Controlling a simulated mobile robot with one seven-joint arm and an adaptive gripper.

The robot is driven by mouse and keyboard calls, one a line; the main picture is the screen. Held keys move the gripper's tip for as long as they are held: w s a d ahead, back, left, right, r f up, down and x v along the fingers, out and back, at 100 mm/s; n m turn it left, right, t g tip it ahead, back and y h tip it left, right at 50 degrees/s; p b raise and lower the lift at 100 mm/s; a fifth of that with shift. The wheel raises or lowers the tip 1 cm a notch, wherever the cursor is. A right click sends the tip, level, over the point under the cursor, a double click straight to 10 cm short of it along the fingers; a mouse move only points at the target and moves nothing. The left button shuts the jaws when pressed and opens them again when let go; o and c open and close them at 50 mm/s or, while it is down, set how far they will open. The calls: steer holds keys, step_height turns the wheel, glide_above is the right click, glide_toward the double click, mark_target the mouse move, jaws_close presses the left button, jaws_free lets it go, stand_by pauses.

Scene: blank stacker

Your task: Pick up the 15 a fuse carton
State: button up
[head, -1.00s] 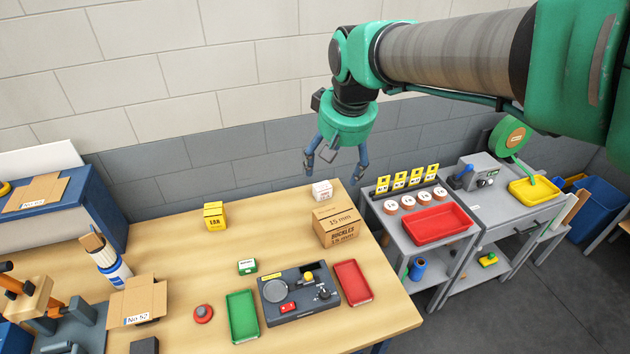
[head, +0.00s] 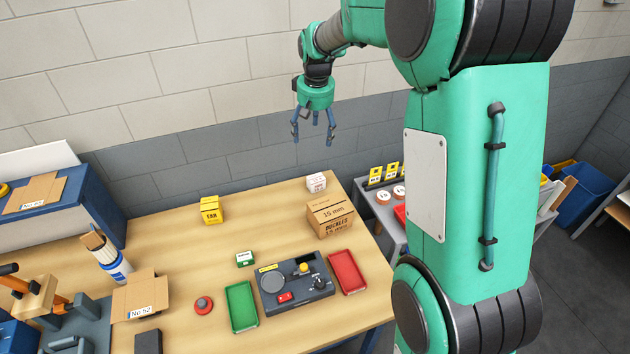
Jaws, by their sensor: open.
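Three small cartons stand on the wooden table, and their print is too small to read surely as the 15 A fuse label. A yellow carton (head: 211,212) with dark lettering stands at the back left. A white carton (head: 316,182) with reddish print stands at the back right, behind a brown buckles box. A small green and white carton (head: 245,259) lies near the table's middle. My gripper (head: 313,130) is open and empty, fingers down, high up before the wall and above the table's back edge, apart from all the cartons.
The brown buckles box (head: 330,216) stands close in front of the white carton. A dark device panel (head: 296,284) lies between a green tray (head: 241,307) and a red tray (head: 347,271). An open brown carton (head: 138,296) stands at left. The table around the yellow carton is clear.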

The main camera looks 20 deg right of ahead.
steer(key=w+d+f+g+p, duration=0.1)
steer(key=w+d+f+p, duration=0.15)
steer(key=w+f, duration=0.7)
steer(key=g+p, duration=0.1)
glide_above(316, 178)
step_height(316, 178, down, 13)
steer(key=shift+f+p, duration=0.35)
steer(key=shift+f, duration=3.95)
steer(key=shift+f, duration=0.15)
steer(key=shift+f+p, duration=0.35)
steer(key=shift+f, duration=2.1)
